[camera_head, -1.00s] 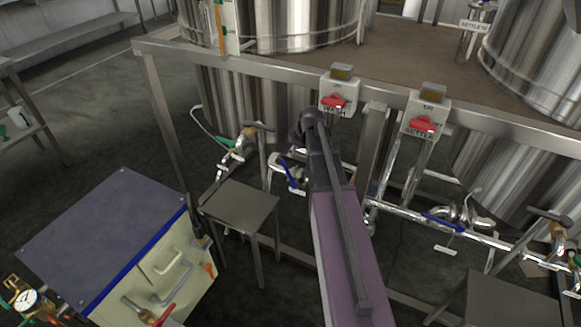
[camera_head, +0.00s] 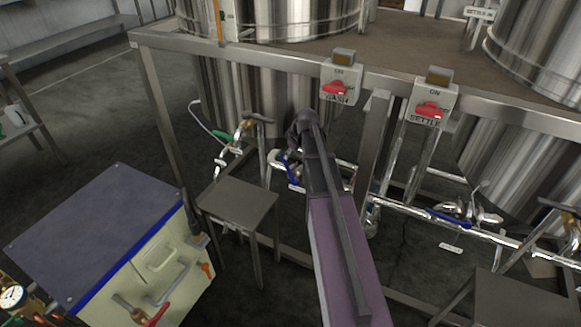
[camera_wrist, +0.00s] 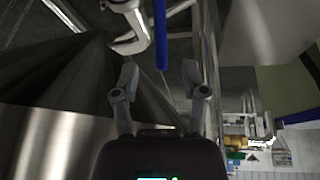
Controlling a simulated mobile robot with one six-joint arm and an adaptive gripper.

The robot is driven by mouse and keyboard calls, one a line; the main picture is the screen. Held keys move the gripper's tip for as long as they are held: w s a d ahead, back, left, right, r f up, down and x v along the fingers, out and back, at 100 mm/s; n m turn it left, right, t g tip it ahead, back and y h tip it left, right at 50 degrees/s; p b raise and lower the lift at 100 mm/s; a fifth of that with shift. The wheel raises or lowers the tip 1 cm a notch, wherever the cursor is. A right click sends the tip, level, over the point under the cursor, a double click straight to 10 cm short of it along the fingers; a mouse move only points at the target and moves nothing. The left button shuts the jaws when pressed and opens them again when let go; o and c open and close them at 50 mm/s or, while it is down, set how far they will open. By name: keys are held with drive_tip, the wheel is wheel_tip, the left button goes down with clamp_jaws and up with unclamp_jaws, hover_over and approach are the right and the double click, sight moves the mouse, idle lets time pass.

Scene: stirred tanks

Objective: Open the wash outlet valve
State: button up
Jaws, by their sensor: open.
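The wash outlet valve has a blue lever handle (camera_head: 283,167) on the metal pipe under the wash tank, just left of my arm's end in the head view. In the wrist view a blue handle (camera_wrist: 161,32) stands upright at the top centre, beside a shiny curved pipe fitting (camera_wrist: 132,28). My gripper (camera_wrist: 160,80) is open and empty, its two fingers apart and pointing toward the handle. The handle's lower end shows just beyond and between the fingertips, with no visible contact. In the head view my arm hides the fingers.
WASH (camera_head: 340,88) and SETTLE (camera_head: 431,109) switch boxes with red knobs hang on the frame rail (camera_head: 260,66). A second blue-handled valve (camera_head: 448,216) lies to the right. A small metal stand (camera_head: 238,200) and a blue-topped cabinet (camera_head: 100,230) stand to the left.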

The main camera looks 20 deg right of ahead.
sight(286, 162)
drive_tip(key=shift+b+x, duration=3.55)
drive_tip(key=shift+x, duration=0.6)
clamp_jaws()
